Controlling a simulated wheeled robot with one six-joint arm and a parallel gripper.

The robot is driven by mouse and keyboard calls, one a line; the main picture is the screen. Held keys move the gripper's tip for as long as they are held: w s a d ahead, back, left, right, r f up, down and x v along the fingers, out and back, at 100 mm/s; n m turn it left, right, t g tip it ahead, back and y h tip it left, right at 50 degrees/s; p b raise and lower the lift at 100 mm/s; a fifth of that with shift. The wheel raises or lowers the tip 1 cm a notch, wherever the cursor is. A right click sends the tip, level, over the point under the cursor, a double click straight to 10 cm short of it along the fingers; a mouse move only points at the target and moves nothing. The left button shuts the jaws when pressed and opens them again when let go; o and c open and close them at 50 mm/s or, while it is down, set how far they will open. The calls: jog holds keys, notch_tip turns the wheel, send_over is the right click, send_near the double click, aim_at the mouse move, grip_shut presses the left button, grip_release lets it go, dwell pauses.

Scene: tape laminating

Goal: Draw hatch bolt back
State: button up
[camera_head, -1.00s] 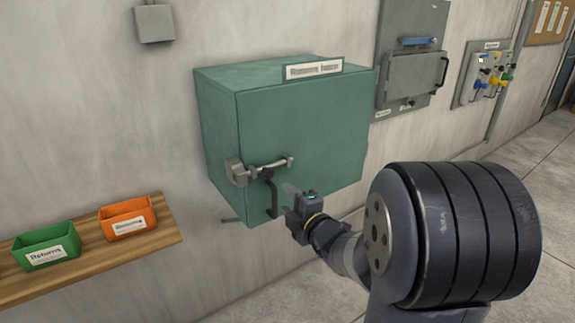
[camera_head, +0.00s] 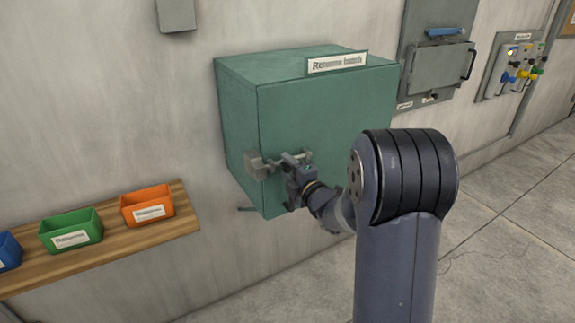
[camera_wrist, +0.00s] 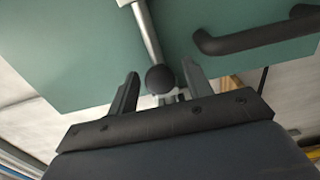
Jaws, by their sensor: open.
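The hatch is a green wall box (camera_head: 330,105) with a white label on top. A metal bolt (camera_head: 270,164) sits on the lower left of its front face. In the wrist view the bolt's rod (camera_wrist: 146,35) runs down to a dark round knob (camera_wrist: 160,78). My gripper (camera_head: 290,168) is at the bolt's right end. In the wrist view my gripper (camera_wrist: 160,88) is open, with one finger on each side of the knob. I cannot tell whether the fingers touch it. A black bar handle (camera_wrist: 255,38) is beside the bolt in the wrist view; my gripper mostly hides it in the head view.
A wooden shelf (camera_head: 110,250) at the lower left holds a green bin (camera_head: 72,230), an orange bin (camera_head: 147,205) and a blue bin (camera_head: 8,252). A grey wall hatch (camera_head: 440,66) and a valve panel (camera_head: 517,65) are to the right. The floor at right is clear.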

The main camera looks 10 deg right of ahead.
jog(key=shift+w+a, duration=0.15)
jog(key=shift+w, duration=0.2)
jog(key=shift+c, duration=0.3)
grip_shut()
